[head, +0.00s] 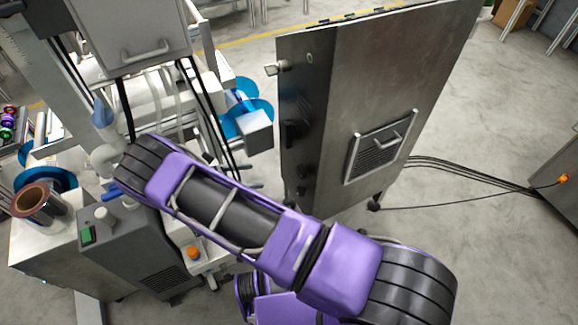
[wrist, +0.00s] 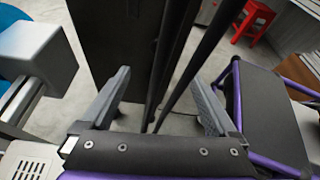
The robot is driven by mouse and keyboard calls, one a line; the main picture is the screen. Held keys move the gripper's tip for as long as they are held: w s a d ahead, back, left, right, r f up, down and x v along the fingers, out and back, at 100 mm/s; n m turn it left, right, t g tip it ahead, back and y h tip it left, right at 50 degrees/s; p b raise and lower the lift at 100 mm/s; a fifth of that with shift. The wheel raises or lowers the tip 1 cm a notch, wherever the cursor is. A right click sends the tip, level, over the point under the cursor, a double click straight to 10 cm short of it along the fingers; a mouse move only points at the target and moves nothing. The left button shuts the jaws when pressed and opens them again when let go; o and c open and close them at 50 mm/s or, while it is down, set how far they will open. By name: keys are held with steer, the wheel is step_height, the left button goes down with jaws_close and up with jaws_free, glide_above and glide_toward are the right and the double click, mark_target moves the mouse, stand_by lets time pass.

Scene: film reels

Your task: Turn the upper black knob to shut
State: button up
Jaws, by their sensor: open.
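The steel cabinet (head: 400,75) stands upright right of centre in the head view. The upper black knob (head: 291,133) sits on its narrow dark left face. Smaller dark fittings show lower on that face, too small to tell apart. My gripper (wrist: 159,77) is open in the wrist view, with its two fingers wide apart and nothing gripped. Black cables or bars run through the space between the fingers. A dark panel stands beyond the left finger. I cannot make out the knob in the wrist view. My purple arm hides my gripper in the head view.
A machine with blue reels (head: 247,115) and a grey box (head: 258,131) stands left of the cabinet; black cables hang near it. A vented handle panel (head: 380,145) is on the cabinet front. Cables (head: 470,170) cross the right floor. A red stool (wrist: 253,20) shows in the wrist view.

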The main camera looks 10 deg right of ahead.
glide_toward(299, 173)
steer(key=shift+g, duration=0.3)
steer(key=x, duration=0.8)
steer(key=shift+w+d, duration=0.3)
steer(key=c, duration=1.4)
